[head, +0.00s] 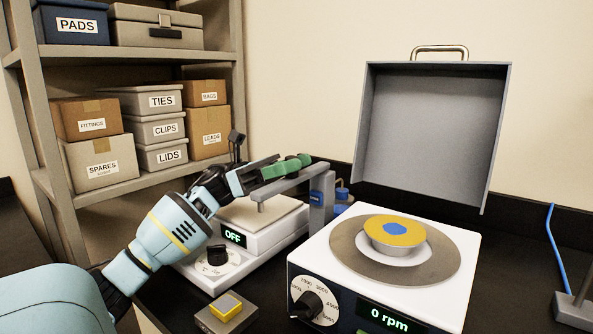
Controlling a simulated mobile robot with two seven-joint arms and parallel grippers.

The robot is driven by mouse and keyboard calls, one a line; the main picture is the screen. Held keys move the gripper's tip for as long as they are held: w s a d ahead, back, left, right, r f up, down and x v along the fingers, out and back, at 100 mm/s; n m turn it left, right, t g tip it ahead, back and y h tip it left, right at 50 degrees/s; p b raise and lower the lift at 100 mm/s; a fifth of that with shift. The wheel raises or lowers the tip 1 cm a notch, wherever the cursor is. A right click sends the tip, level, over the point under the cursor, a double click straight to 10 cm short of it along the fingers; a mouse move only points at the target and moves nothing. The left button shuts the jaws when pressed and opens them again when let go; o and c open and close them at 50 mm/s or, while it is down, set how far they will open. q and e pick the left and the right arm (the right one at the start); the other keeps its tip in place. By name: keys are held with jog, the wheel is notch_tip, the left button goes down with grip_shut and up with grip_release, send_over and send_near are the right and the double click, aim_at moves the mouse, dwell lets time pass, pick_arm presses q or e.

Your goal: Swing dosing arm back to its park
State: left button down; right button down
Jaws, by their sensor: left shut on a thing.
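The dosing arm (291,182) is a grey bar on an upright grey post (320,211) with a blue band, between two machines. Its free end, with a short downward tip, is over the plate of the left machine (262,221). No marked park spot can be made out. My right gripper is not in view.
The right machine (464,262) reads 0 rpm; its grey lid (433,130) stands open, and a yellow disc with a blue centre (394,230) sits inside its ring. The left machine reads OFF. A yellow-topped block (226,306) is in front; shelves with boxes stand behind left.

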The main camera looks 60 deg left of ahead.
pick_arm(q)
jog(key=shift+a+r, duration=0.1)
jog(key=shift+a, duration=0.05)
jog(key=c, duration=1.5)
grip_release()
jog(key=shift+o, duration=1.2)
jog(key=s+a+f+b, duration=0.1)
jog(key=s+a, duration=0.5)
jog(key=a, duration=0.7)
jog(key=shift+s+a+b, duration=0.15)
jog(key=shift+b, duration=0.6)
jog(key=shift+f, duration=0.1)
